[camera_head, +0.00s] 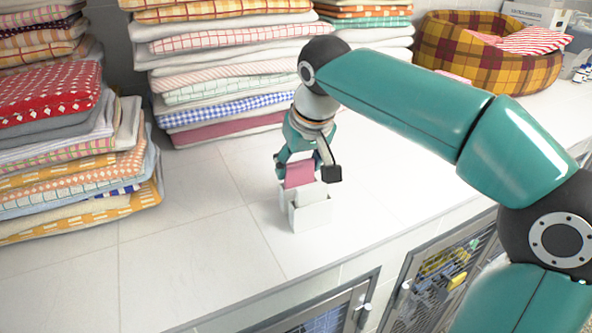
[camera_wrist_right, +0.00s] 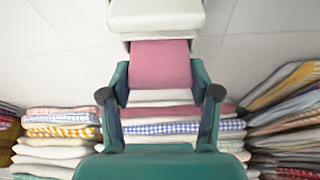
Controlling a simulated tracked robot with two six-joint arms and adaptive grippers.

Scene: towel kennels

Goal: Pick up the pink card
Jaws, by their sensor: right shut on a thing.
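The pink card (camera_head: 299,174) is upright between the fingers of my right gripper (camera_head: 308,171), at the white holder (camera_head: 312,218) on the counter. The holder also contains white cards. The pink card's lower edge is hidden behind the white pieces, so I cannot tell whether it is clear of the holder. In the right wrist view, the pink card (camera_wrist_right: 160,65) lies between the two green fingers of the gripper (camera_wrist_right: 160,94), which is shut on it. The white holder (camera_wrist_right: 155,17) is at the top of that view. My left gripper is not in view.
Tall stacks of folded towels stand at the left (camera_head: 75,160) and behind the gripper (camera_head: 215,80). A plaid pet bed (camera_head: 470,55) is at the back right. Kennel doors (camera_head: 440,275) are below the counter's front edge. The tiled counter (camera_head: 200,230) is clear left of the holder.

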